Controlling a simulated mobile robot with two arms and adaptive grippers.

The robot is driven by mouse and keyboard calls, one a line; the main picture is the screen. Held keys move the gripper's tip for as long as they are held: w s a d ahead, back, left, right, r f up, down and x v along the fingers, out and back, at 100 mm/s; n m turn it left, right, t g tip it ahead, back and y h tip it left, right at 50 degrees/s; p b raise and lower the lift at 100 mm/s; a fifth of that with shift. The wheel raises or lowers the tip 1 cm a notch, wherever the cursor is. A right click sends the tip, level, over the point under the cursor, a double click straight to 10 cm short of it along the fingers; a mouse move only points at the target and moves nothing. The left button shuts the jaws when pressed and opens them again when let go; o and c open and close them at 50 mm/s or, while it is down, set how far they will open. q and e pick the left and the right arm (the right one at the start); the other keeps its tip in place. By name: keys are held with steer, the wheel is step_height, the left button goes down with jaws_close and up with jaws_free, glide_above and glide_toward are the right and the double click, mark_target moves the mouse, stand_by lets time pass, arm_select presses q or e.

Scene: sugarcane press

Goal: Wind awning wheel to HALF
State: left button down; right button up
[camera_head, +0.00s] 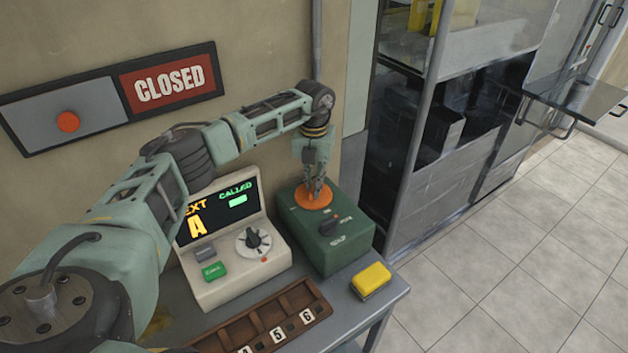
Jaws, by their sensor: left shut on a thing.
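The orange wheel (303,199) lies flat on top of a dark green box (345,252) on the grey table. My left gripper (318,191) points down from above and is shut on the wheel, covering part of it. My right gripper is not in view.
A cream console (238,283) with a lit screen and dial stands left of the box. A yellow block (371,281) and a brown wooden tray (236,335) with number tiles lie in front. A CLOSED sign (163,84) hangs on the wall. Glass-fronted cabinets (440,190) stand right; tiled floor is clear.

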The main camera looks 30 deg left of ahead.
arm_select(q)
steer(key=shift+w+a+r, duration=0.1)
steer(key=shift+w+r, duration=0.05)
steer(key=shift+r, duration=0.05)
steer(key=c, duration=2.1)
jaws_free()
steer(key=shift+o, duration=1.4)
steer(key=shift+f, duration=0.15)
steer(key=shift+r, duration=0.2)
step_height(320, 180, up, 12)
steer(key=shift+f, duration=0.2)
steer(key=shift+r, duration=0.1)
